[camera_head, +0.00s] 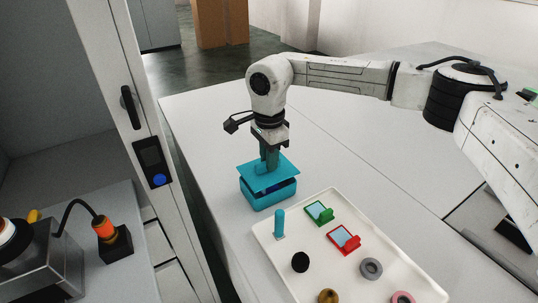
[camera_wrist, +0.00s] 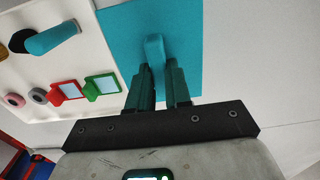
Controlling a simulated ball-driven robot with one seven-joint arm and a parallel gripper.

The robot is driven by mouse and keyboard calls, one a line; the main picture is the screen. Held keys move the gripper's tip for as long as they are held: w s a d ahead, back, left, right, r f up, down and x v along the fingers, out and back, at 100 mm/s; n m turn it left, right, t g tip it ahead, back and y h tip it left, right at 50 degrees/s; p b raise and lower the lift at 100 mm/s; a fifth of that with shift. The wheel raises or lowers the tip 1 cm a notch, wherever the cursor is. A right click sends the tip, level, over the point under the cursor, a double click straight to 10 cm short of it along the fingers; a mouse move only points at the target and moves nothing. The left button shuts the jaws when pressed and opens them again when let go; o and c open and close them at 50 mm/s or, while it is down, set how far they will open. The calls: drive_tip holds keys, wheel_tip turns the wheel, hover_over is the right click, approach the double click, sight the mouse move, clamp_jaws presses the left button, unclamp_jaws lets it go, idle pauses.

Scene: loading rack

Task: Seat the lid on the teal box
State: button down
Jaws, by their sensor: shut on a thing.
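The teal box (camera_head: 268,197) stands on the white table, to the left of and behind the tray. The teal lid (camera_head: 284,176) is above the box, slightly tilted and turned against it, with a dark gap showing between them at the right. My gripper (camera_head: 270,160) points down and is shut on the lid's handle. In the wrist view the lid (camera_wrist: 190,50) spreads beyond my gripper's fingers (camera_wrist: 158,80), which hold the raised handle (camera_wrist: 155,48). The box is hidden under the lid in the wrist view. I cannot tell whether the lid touches the rim.
A white tray (camera_head: 385,285) holds a teal peg (camera_head: 279,224), a green framed piece (camera_head: 319,212), a red framed piece (camera_head: 344,239) and several round parts. A cabinet door edge (camera_head: 165,215) stands left of the table.

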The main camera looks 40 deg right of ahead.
drive_tip(key=shift+f+b, duration=0.7)
drive_tip(key=shift+f, duration=0.7)
drive_tip(key=c, duration=1)
unclamp_jaws()
drive_tip(key=shift+r, duration=0.15)
wheel_tip(320, 180, up, 11)
drive_tip(key=shift+f+b, duration=0.2)
drive_tip(key=shift+b, duration=0.35)
